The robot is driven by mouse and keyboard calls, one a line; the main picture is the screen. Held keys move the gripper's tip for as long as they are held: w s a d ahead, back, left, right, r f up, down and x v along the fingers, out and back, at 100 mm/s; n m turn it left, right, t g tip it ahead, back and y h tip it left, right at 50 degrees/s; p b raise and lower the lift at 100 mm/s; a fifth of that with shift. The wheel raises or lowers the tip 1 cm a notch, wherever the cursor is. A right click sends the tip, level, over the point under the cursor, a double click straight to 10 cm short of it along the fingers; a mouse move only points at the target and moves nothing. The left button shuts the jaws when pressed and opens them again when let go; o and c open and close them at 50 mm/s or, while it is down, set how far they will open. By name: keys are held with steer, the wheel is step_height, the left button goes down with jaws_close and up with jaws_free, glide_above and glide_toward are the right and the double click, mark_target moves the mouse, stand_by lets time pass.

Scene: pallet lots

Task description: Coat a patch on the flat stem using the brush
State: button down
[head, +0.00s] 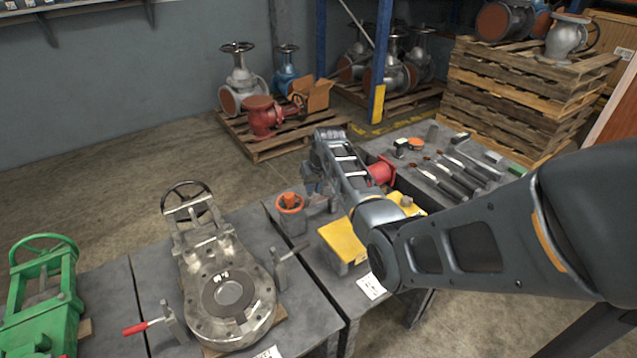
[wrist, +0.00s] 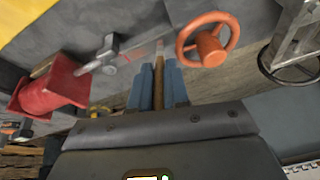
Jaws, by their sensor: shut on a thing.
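My gripper (wrist: 158,88) shows in the wrist view with its blue fingers shut on the brush (wrist: 159,73), a slim brown handle pointing away from the camera. The brush's far end is small and lies over or near the grey flat stem (wrist: 138,49); I cannot tell whether they touch. The stem runs rightward from a red flanged part (wrist: 50,88), past a grey clamp-like holder (wrist: 108,55). The red part also shows in the head view (head: 381,171), beside my arm. My arm hides the stem and brush in the head view.
An orange handwheel (wrist: 208,46) stands right of the brush, also visible in the head view (head: 290,202). Tools (head: 455,175) lie on the bench at right. A large valve (head: 229,285) and a green valve (head: 45,295) stand left.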

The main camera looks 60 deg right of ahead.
step_height(320, 180, up, 2)
steer(key=shift+r+p, duration=0.15)
steer(key=shift+p, duration=0.7)
steer(key=shift+r, duration=1.85)
steer(key=shift+r, duration=0.1)
steer(key=shift+r, duration=1.4)
steer(key=shift+b+x, duration=0.85)
steer(key=shift+x, duration=0.2)
steer(key=shift+s+a, duration=0.1)
steer(key=shift+s, duration=0.05)
